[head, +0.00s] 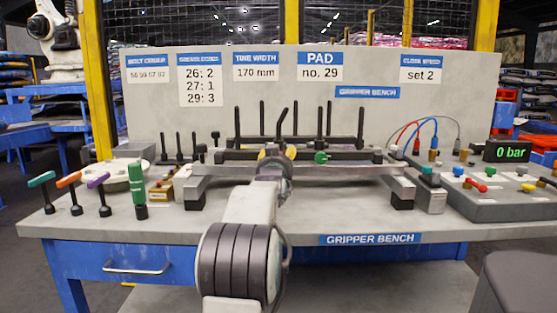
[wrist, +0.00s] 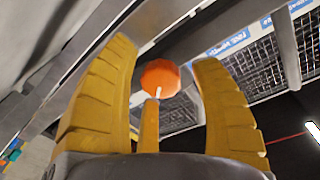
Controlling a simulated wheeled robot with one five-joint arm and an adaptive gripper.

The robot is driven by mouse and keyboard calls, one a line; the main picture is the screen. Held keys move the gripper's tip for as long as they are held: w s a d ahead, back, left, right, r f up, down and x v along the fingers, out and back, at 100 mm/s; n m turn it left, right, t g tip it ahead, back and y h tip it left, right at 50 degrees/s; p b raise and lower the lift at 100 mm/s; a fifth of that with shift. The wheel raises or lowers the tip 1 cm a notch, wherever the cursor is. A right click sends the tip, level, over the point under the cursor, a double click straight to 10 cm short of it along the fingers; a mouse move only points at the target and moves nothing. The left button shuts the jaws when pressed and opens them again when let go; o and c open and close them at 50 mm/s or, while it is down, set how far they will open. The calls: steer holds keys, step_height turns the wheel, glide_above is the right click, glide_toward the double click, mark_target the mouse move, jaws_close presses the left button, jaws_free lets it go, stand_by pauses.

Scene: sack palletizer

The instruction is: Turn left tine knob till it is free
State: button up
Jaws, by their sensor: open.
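An orange knob (wrist: 160,74) with a white mark shows in the wrist view, between the yellow fingers of my gripper (wrist: 165,55). The gripper is open, with a visible gap between each side finger and the knob. In the head view my gripper (head: 277,154) is at the front rail of the tool (head: 300,171) on the bench, and hides the orange knob. A green knob (head: 320,157) sits on the rail to the right. Several black tines (head: 328,118) stand upright behind the rail.
The grey bench (head: 95,240) holds colored-handled tools (head: 68,181) at left and a control box (head: 510,205) at right. A display (head: 506,152) reads 0 bar. Red and blue hoses (head: 428,122) rise behind the tool. Signs cover the back panel (head: 350,75).

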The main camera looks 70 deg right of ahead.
steer(key=shift+c, duration=0.4)
jaws_close()
steer(key=shift+n+b, duration=0.3)
steer(key=shift+b, duration=0.15)
steer(key=shift+n+b, duration=0.9)
steer(key=shift+b, duration=0.05)
steer(key=shift+a+r+n+b, duration=0.1)
steer(key=shift+n+b, duration=0.75)
steer(key=shift+n, duration=1.45)
steer(key=shift+w, duration=0.1)
steer(key=shift+t+h, duration=0.3)
steer(key=shift+o, duration=0.4)
jaws_free()
